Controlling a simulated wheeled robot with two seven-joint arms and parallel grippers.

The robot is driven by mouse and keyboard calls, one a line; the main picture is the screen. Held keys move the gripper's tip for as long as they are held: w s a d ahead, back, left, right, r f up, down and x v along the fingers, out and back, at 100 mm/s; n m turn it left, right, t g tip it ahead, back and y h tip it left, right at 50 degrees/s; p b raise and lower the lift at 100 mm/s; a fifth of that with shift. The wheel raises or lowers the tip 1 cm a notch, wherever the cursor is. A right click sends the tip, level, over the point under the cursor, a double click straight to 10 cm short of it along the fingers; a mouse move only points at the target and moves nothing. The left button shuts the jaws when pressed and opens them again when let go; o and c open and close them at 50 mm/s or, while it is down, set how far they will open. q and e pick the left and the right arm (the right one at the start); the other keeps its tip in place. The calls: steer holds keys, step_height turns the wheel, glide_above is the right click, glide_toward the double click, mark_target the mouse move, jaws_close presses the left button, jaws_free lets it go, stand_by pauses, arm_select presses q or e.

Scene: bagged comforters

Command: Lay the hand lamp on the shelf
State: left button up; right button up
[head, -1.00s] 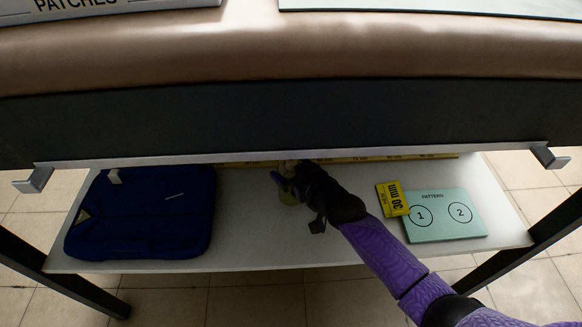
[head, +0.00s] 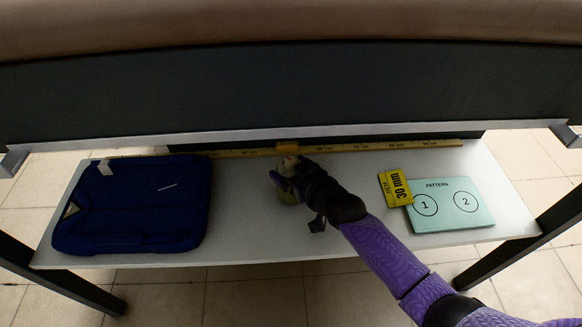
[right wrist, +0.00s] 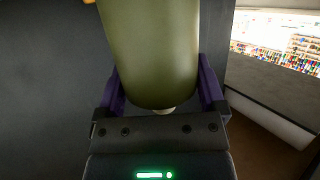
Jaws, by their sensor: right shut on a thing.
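The hand lamp is an olive-green rounded body that fills the upper middle of the right wrist view (right wrist: 150,55). In the head view only a small green part of the hand lamp (head: 288,195) shows, partly hidden by my gripper. My right gripper (head: 282,180) is shut on the lamp, with purple fingers on both sides of it. It reaches in over the middle of the white lower shelf (head: 260,240). I cannot tell whether the lamp touches the shelf. My left gripper is not in view.
A blue bagged comforter (head: 140,210) lies on the shelf's left part. A yellow 30 mm card (head: 396,188) and a green pattern card (head: 450,212) lie at the right. A yellow ruler (head: 370,147) runs along the back. The dark table apron (head: 290,95) hangs above. Shelf around the gripper is clear.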

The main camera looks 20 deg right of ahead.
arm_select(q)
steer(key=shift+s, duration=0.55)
arm_select(e)
steer(key=shift+f, duration=0.35)
steer(key=o, duration=1)
steer(key=shift+o, duration=0.2)
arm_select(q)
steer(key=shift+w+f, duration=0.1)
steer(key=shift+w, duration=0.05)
